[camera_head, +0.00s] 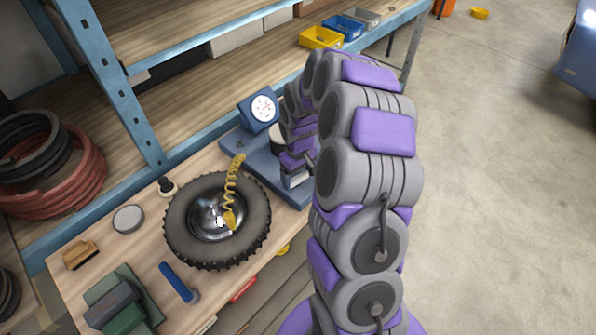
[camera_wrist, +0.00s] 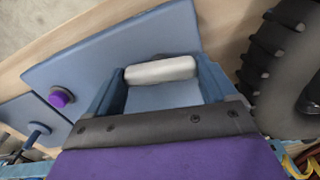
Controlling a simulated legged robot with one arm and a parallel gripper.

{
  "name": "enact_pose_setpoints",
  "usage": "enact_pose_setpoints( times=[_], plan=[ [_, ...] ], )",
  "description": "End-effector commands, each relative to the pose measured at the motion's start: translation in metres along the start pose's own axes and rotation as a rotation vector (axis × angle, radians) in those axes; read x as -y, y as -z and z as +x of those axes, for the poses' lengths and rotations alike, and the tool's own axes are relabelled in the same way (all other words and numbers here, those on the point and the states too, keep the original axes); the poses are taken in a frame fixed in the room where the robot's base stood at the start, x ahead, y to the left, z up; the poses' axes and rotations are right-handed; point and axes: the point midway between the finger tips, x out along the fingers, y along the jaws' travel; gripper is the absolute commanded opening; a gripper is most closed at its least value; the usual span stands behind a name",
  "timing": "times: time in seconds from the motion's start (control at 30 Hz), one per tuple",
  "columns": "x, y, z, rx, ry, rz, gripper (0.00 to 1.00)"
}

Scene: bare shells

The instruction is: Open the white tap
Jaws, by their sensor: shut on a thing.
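The white tap (camera_wrist: 160,70) is a short rounded white bar above a blue plate (camera_wrist: 125,48) in the wrist view. My gripper (camera_wrist: 160,76) has one finger at each end of the bar and is shut on it. In the head view my gripper (camera_head: 296,166) is low over the blue base plate (camera_head: 252,158), to the right of the gauge. My arm and gripper hide most of the tap there. I cannot tell how far the tap is turned.
A blue gauge (camera_head: 263,108) stands behind the plate. A yellow coiled hose (camera_head: 232,185) runs to the wheel (camera_head: 180,225) on the bench. A purple knob (camera_wrist: 61,97) sits on the plate. Blue shelf posts (camera_head: 115,85) rise behind.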

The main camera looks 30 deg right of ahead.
Motion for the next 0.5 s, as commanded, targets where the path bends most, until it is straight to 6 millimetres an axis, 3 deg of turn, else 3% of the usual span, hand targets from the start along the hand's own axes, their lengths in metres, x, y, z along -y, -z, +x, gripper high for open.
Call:
enact_pose_setpoints(
  times=[0.5],
  plan=[
    [-0.001, 0.002, -0.0014, -0.006, -0.004, -0.179, 0.55]
  ],
)
